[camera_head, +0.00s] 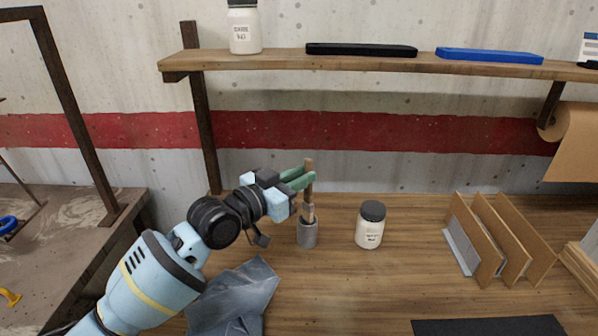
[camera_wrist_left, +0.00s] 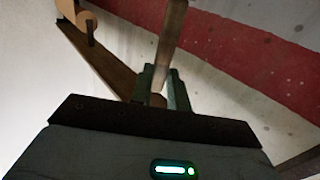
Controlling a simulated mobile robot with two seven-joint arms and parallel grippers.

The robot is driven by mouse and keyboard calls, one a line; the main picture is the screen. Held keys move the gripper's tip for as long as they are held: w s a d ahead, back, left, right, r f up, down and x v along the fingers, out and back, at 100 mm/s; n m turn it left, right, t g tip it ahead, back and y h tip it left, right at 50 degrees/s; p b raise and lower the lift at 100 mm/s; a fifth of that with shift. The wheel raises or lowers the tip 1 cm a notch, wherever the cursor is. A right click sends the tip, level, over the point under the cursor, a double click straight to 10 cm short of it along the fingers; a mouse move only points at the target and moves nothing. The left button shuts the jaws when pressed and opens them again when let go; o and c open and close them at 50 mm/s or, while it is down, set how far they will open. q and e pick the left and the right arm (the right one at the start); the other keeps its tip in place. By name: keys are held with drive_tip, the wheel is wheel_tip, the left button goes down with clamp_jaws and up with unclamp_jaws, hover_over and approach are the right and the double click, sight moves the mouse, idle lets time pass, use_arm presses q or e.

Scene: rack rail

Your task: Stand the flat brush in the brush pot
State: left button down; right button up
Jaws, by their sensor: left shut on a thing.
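The flat brush (camera_head: 309,190) is upright, with its wooden handle end above my left gripper (camera_head: 307,177). My left gripper is shut on the brush, its green fingers on either side of the handle. In the left wrist view the wooden handle (camera_wrist_left: 171,40) rises from between the fingers (camera_wrist_left: 162,88). The grey brush pot (camera_head: 307,235) stands on the bench directly below. The brush's lower part meets the pot's mouth in the head view; I cannot tell how deep it sits inside. My right gripper is out of view.
A white jar with a black lid (camera_head: 370,225) stands right of the pot. A grey cloth (camera_head: 240,292) lies in front, below my left arm. A cardboard rack (camera_head: 492,240) is at the right. A wooden shelf (camera_head: 290,62) runs above. The bench between jar and rack is clear.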

sight(306, 190)
use_arm(q)
drive_tip(key=shift+f+b, duration=0.8)
drive_tip(key=shift+f, duration=1.15)
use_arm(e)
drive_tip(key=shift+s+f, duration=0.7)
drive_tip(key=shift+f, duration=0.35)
use_arm(q)
drive_tip(key=c, duration=1.3)
unclamp_jaws()
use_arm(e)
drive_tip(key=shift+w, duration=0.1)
use_arm(q)
drive_tip(key=shift+o, duration=0.2)
drive_tip(key=v, duration=0.7)
drive_tip(key=shift+s+a, duration=0.3)
